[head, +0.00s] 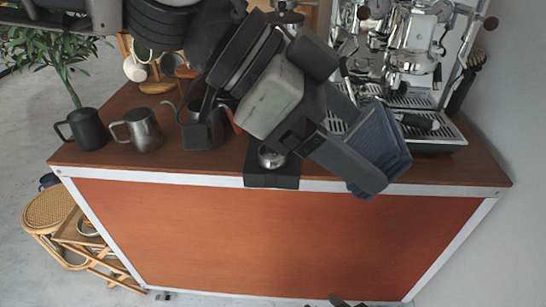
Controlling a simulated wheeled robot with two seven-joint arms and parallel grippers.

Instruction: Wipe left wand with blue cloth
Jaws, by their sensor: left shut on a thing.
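The blue cloth (378,143) is folded and hangs in the jaws of my left gripper (358,142). The gripper is shut on it, in front of the left side of the chrome espresso machine (412,28). The cloth is above the drip tray and the counter's front edge. The left wand is hard to make out among the chrome parts behind my gripper, so I cannot tell whether the cloth touches it. A small dark shape at the bottom edge may be part of my right gripper; its jaws cannot be read.
A black pitcher (84,130), a steel pitcher (140,130) and a dark kettle (203,131) stand on the wooden counter (108,155) at left. A dark knock-box or tamping stand (271,176) sits at the front edge. A rattan stool (50,210) stands at lower left.

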